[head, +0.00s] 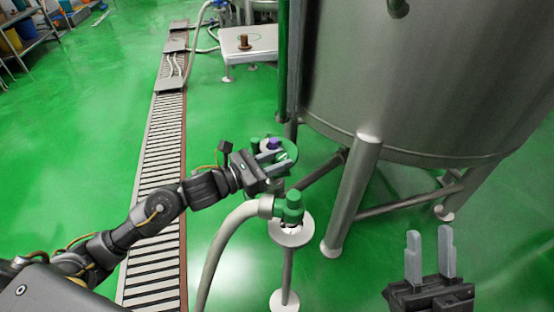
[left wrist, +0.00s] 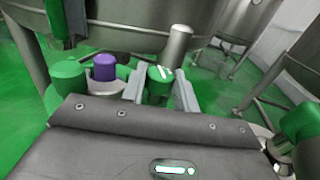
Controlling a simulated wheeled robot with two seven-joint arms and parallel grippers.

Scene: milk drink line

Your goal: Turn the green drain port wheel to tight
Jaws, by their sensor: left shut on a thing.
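The green drain port wheel (left wrist: 159,84), with a white mark on top, sits between the two fingers of my left gripper (left wrist: 160,92) in the left wrist view. In the head view my left gripper (head: 275,164) reaches in from the left and is shut on the wheel, beside the tank leg. The fingers hide part of the wheel there, and I cannot read its turn position. A purple cap (left wrist: 104,67) stands just left of the fingers in the left wrist view. My right gripper (head: 430,258) is open and empty at the lower right, away from the ports.
A green hose fitting (head: 291,207) with a pale hose (head: 219,244) stands on a post just in front. The large steel tank (head: 440,75) and its legs (head: 354,190) are close on the right. A floor drain grate (head: 156,210) runs along the left.

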